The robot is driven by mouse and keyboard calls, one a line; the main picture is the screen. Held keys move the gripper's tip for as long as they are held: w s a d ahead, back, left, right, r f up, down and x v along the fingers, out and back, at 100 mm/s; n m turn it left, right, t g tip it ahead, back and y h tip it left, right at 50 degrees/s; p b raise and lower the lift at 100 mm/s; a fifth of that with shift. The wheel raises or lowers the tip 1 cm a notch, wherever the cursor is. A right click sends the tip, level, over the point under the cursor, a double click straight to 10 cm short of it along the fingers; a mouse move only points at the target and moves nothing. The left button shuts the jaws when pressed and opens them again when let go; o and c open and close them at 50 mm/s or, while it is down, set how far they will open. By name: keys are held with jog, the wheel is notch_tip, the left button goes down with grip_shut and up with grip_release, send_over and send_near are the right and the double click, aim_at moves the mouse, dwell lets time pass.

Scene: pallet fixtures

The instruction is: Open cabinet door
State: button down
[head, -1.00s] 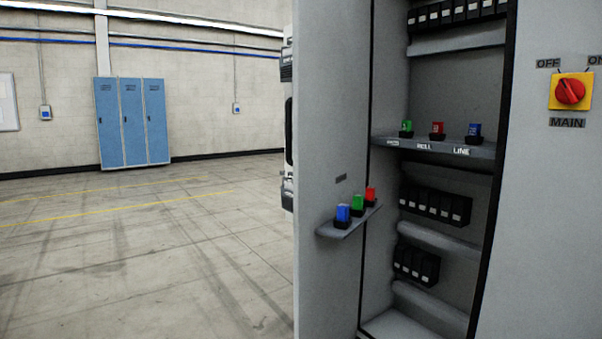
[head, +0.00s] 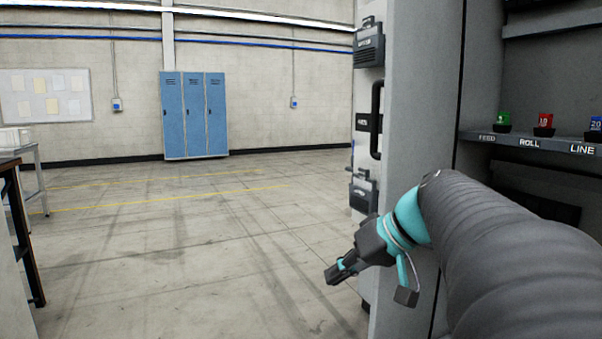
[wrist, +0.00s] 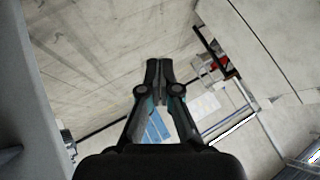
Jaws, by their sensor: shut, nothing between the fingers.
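The cabinet door (head: 418,90) stands open, its grey inner face turned towards me. A black bar handle (head: 376,120) shows at its far edge, with black latches above and below. The open cabinet shows to the right, with a shelf (head: 545,142) marked FEED, ROLL and LINE. My gripper (head: 334,274) is shut and empty, left of the door's edge and below the handle. In the wrist view my gripper (wrist: 159,72) has its fingertips together over open floor. My arm hides the lower part of the door and cabinet.
Blue lockers (head: 195,115) stand at the far wall beside a whiteboard (head: 46,95). A table (head: 20,190) is at the left edge. The concrete floor (head: 190,240) between is clear.

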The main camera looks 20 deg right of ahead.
jog(key=w+d+r+n+t+y+b, duration=0.1)
jog(key=w+d+r+t, duration=0.1)
jog(key=d+r, duration=0.35)
jog(key=w+d+r+n+t+y, duration=0.1)
jog(key=d+r+t, duration=0.1)
jog(key=d, duration=0.6)
jog(key=n+t+y+b, duration=0.1)
jog(key=n+t, duration=0.3)
jog(key=t, duration=0.1)
send_near(394, 166)
jog(key=p+x, duration=0.1)
jog(key=x, duration=0.3)
jog(key=shift+w, duration=0.2)
